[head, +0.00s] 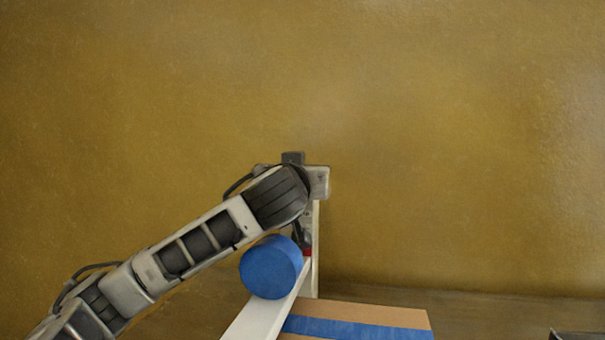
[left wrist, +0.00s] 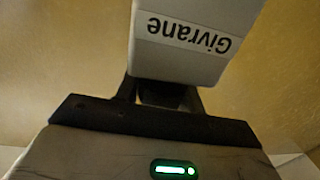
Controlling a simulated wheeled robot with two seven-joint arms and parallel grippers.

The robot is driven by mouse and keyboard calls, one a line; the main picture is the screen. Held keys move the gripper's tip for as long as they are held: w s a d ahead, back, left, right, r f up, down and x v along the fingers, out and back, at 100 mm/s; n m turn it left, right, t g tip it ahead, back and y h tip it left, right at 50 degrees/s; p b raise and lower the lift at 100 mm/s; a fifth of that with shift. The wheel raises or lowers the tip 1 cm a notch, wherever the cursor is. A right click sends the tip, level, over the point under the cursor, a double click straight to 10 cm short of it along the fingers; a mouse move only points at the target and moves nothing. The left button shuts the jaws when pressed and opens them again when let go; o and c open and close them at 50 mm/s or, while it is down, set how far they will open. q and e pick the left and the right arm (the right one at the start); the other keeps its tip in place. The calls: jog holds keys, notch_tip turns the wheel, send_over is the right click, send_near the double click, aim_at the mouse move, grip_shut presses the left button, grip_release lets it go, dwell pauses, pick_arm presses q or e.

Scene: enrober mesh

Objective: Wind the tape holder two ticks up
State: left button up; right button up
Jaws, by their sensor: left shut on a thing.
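The tape holder shows in the head view as an upright white post (head: 316,240) and a slanting white beam (head: 262,318), with a blue roll (head: 271,267) beside them. A small red part (head: 307,252) sits where beam and post meet. My left gripper (head: 299,236) is at the post, just above the red part, largely hidden by my wrist. In the left wrist view, my left gripper (left wrist: 160,97) is shut on a dark part below a white block (left wrist: 180,45) labelled "Givrane", upside down. What exactly it grips is mostly hidden. My right gripper is in neither view.
A cardboard box (head: 395,317) with a blue tape band (head: 350,328) lies right of the beam. A dark object (head: 578,335) is cut off at the lower right. A plain ochre wall (head: 450,150) stands behind. The space right of the post is clear above the box.

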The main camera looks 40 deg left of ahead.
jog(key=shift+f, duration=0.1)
pick_arm(q)
jog(key=o, duration=1)
jog(key=shift+c, duration=0.2)
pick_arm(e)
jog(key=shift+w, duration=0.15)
pick_arm(q)
jog(key=r, duration=0.4)
jog(key=shift+s+d+r, duration=0.2)
jog(key=shift+s+d, duration=0.05)
jog(key=shift+d, duration=0.05)
jog(key=s+d+r+p, duration=0.7)
jog(key=s+d+r, duration=0.1)
jog(key=s, duration=0.2)
jog(key=shift+d+r, duration=0.15)
jog(key=shift+r, duration=0.2)
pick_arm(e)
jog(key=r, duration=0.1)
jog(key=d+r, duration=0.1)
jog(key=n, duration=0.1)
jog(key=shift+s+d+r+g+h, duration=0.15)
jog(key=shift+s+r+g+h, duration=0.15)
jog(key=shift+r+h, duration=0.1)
